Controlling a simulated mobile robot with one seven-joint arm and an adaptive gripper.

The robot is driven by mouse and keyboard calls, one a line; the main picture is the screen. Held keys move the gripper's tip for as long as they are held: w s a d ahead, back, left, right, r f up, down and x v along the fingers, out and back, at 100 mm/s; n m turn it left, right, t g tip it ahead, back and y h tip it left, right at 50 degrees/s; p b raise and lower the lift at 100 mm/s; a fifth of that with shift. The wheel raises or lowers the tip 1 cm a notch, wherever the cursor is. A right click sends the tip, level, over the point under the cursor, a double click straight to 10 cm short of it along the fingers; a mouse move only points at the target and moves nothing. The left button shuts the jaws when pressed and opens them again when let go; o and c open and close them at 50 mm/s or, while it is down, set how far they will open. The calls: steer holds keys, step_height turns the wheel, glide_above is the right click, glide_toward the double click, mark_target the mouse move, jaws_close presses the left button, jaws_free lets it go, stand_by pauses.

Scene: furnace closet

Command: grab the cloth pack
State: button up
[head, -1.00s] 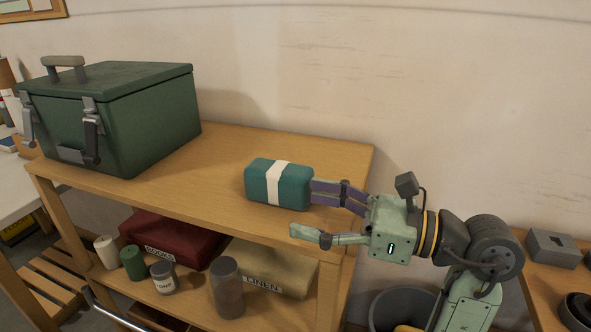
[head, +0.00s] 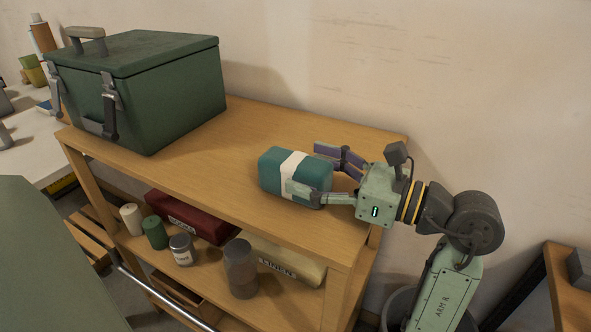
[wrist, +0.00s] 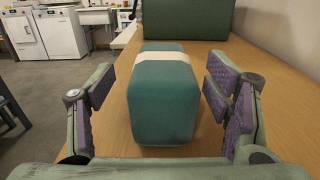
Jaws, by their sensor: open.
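The cloth pack (head: 273,171) is a teal, rounded block with a white band around its middle. It lies on the wooden top shelf near the right end. My gripper (head: 310,169) is open, with one finger on the near side of the pack and one on the far side. In the wrist view the pack (wrist: 162,105) stands between the two fingers of my gripper (wrist: 161,97), with a visible gap on each side. The near finger hides part of the pack's front in the head view.
A large green box (head: 165,105) with latches and a handle stands on the left of the wooden shelf (head: 205,172). The lower shelf holds a red pack (head: 190,217), a linen pack (head: 300,262) and several jars. The top is clear between box and pack.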

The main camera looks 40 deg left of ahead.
mark_target(295, 159)
steer(key=x, duration=0.3)
steer(key=shift+a+r+p, duration=0.1)
steer(key=shift+a+p, duration=0.2)
steer(key=shift+p, duration=0.1)
steer(key=shift+w, duration=0.1)
steer(key=c, duration=1.4)
steer(key=shift+r, duration=0.1)
